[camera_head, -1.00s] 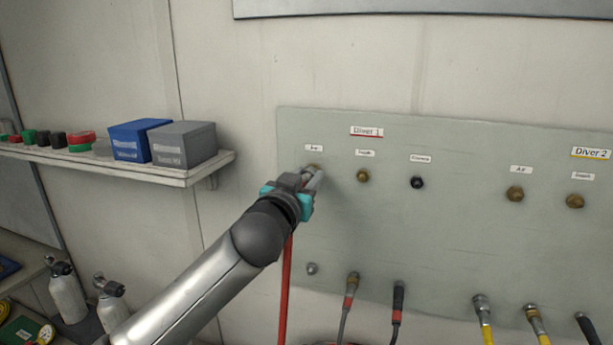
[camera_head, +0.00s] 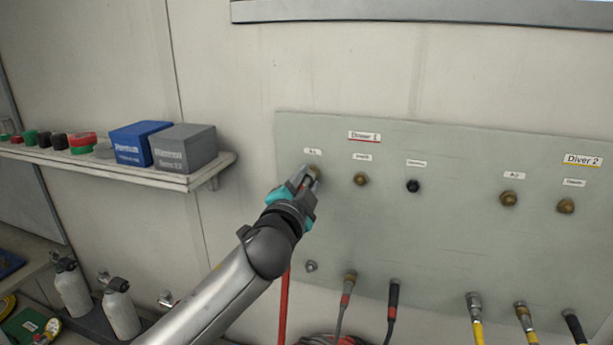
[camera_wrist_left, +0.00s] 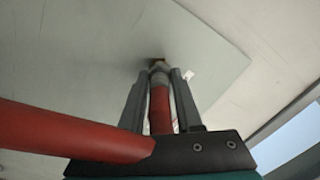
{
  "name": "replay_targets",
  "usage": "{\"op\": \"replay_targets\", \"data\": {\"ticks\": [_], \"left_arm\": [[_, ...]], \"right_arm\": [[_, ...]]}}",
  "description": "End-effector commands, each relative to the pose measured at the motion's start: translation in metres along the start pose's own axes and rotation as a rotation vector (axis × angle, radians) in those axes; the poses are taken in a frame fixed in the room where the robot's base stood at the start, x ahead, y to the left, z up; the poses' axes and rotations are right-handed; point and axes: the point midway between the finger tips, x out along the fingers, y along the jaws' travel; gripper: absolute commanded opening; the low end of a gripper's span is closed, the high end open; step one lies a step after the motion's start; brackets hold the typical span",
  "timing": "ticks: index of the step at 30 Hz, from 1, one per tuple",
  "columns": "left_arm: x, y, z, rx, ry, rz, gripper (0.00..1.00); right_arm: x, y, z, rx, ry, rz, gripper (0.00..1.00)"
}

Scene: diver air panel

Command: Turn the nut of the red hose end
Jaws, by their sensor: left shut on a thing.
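The red hose (camera_head: 284,305) hangs down below my left gripper in the head view. In the left wrist view the red hose end (camera_wrist_left: 160,108) lies between the two fingers, with its grey metal nut (camera_wrist_left: 159,72) at the fingertips. The nut meets a brass fitting (camera_wrist_left: 157,60) on the panel. My left gripper (camera_head: 303,180) is shut on the hose end at the Diver 1 air port, below the leftmost small label. The gripper mostly hides the nut and port in the head view. My right gripper is not in view.
The grey-green panel (camera_head: 450,240) carries brass fittings (camera_head: 361,179) and a black one (camera_head: 413,186) to the right. Several hose ends (camera_head: 474,303) sit along its lower edge. A shelf (camera_head: 150,175) with blue and grey boxes stands left. Cylinders (camera_head: 120,312) stand below it.

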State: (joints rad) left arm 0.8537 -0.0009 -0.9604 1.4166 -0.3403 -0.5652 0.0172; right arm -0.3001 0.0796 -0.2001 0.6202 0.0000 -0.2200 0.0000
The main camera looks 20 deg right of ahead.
Motion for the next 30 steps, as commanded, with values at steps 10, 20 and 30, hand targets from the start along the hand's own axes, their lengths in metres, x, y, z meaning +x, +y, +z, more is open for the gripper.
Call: {"op": "replay_targets", "data": {"ticks": [10,20,30], "left_arm": [[0.0,0.002,0.0,0.329,0.0,-0.017,0.0],[0.0,0.003,0.001,0.642,0.002,-0.035,0.0],[-0.001,0.005,0.002,0.923,0.002,-0.051,0.0]], "right_arm": [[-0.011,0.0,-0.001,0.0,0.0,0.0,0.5],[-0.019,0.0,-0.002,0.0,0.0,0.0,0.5],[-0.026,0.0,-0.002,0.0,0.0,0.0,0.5]]}}
